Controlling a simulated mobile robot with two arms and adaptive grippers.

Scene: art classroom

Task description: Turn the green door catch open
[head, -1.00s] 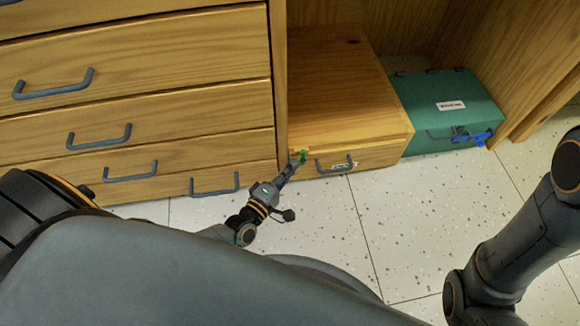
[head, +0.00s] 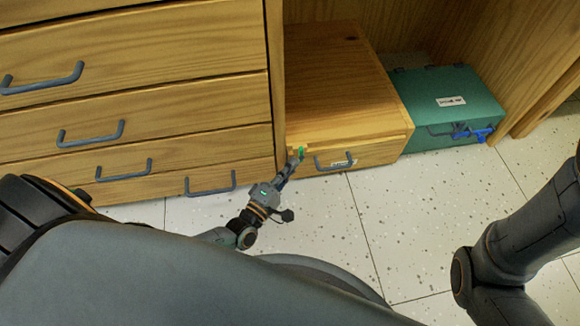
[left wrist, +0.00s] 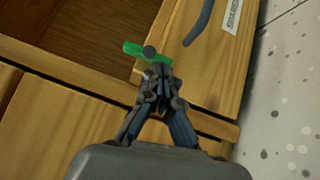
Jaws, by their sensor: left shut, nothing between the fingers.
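The green door catch (left wrist: 148,52) is a short green bar with a dark round pivot, on the front of a low wooden box (head: 338,80) near its left edge. In the head view the catch (head: 301,151) is a small green spot. My left gripper (head: 297,158) is shut and empty, its fingertips right at the catch. In the left wrist view the gripper's tips (left wrist: 158,68) overlap the catch's lower right part; I cannot tell whether they touch. My right gripper is not in view.
A drawer cabinet (head: 160,101) with grey handles stands left of the box. A green case (head: 444,90) with a blue catch (head: 483,134) stands to the right. The speckled floor (head: 400,215) in front is clear.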

